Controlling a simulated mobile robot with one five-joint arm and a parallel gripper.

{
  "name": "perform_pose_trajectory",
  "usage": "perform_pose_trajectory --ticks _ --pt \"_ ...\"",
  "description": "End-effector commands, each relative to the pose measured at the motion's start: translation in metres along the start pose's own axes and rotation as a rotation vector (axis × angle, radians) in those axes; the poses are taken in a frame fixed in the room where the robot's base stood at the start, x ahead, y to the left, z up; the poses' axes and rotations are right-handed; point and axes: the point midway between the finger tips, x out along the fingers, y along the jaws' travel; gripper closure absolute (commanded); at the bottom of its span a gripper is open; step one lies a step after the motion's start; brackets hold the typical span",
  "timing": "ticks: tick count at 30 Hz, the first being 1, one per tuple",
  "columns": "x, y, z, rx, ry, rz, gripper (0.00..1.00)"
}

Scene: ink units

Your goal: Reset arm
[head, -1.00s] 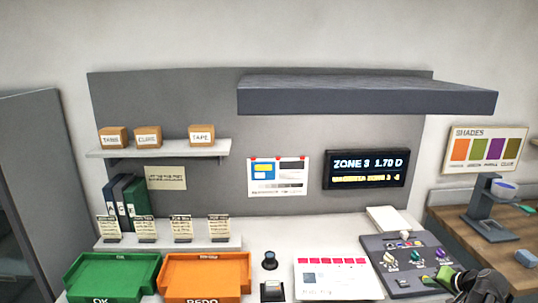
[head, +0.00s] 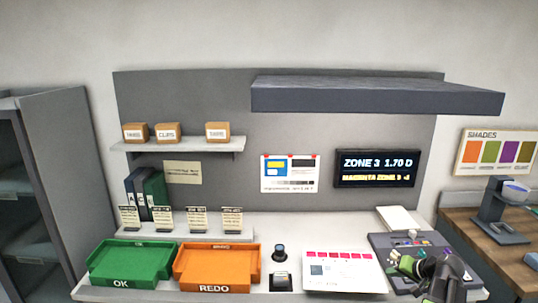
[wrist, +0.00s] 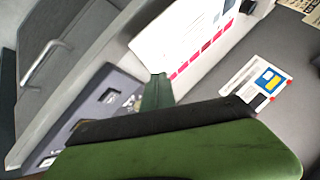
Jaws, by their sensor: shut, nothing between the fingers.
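My gripper (head: 408,265) shows at the lower right of the head view, over the grey control panel (head: 462,288) with its coloured knobs. Its green fingers are shut with nothing between them. My dark arm hides part of the panel. In the wrist view a large green finger (wrist: 190,152) fills the bottom. The panel (wrist: 105,92) shows beyond it, partly hidden.
A green OK tray (head: 130,283) and an orange REDO tray (head: 214,288) stand at the left of the bench. A white sheet (head: 345,283) lies beside the panel. A grey overhead shelf (head: 375,99) juts out above. A lit display (head: 378,168) hangs behind.

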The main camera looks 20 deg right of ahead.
Motion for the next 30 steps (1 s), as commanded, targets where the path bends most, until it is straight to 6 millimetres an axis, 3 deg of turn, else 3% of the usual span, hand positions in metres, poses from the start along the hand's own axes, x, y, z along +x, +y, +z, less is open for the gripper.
perform_pose_trajectory --ticks 5,8,12,15,18,21,24,27,30 --pt "0.055 -0.1 0.034 -0.139 -0.103 -0.066 1.0" --pt "0.087 -0.172 0.075 -0.253 -0.197 -0.101 1.0" --pt "0.117 -0.263 0.152 -0.421 -0.345 -0.125 1.0" --pt "0.127 -0.316 0.215 -0.541 -0.453 -0.119 1.0" --pt "0.126 -0.351 0.273 -0.649 -0.55 -0.087 1.0" --pt "0.119 -0.37 0.32 -0.738 -0.628 -0.031 1.0" --pt "0.106 -0.369 0.352 -0.799 -0.693 0.066 1.0" --pt "0.093 -0.338 0.35 -0.779 -0.726 0.211 1.0" --pt "0.084 -0.322 0.347 -0.745 -0.744 0.304 1.0"
